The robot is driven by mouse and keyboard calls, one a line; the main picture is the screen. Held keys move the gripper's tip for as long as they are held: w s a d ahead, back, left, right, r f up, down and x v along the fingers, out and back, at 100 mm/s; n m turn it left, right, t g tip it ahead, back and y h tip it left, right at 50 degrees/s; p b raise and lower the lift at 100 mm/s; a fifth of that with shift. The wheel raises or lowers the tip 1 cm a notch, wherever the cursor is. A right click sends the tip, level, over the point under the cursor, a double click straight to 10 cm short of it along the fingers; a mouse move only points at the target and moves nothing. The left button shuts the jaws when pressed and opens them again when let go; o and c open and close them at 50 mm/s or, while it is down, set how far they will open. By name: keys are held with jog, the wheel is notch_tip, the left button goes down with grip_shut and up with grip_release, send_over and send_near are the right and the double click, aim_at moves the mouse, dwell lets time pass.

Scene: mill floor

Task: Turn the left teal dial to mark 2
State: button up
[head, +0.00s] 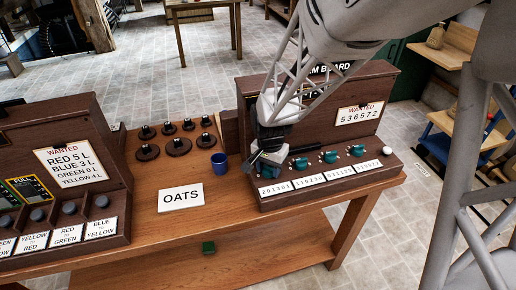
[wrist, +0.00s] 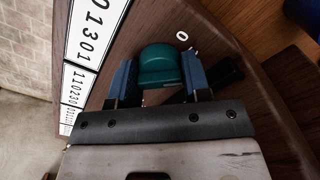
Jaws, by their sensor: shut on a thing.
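My gripper (wrist: 159,78) is shut on a teal dial (wrist: 160,64), with one blue finger pad on each side of it. A white mark "0" (wrist: 182,36) shows beside the dial; its other marks and its pointer cannot be made out. In the head view my gripper (head: 262,163) is at the left end of the dial row on the dark wooden panel (head: 240,192). It hides the leftmost dial there. More teal dials (head: 300,164) stand to the right, apart from my gripper.
White number cards (head: 275,188) run along the panel's front. A white knob (head: 387,151) is at its right end. A blue mug (head: 219,163), an OATS sign (head: 181,198) and several dark weights (head: 179,146) stand left of it. A second wooden console (head: 75,160) is farther left.

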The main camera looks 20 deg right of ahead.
aim_at(269, 167)
jog(key=m, duration=0.5)
dwell(0.4)
jog(key=o, duration=0.9)
jog(key=shift+o, duration=0.2)
jog(key=shift+r, duration=3.9)
jog(key=shift+s+r, duration=0.1)
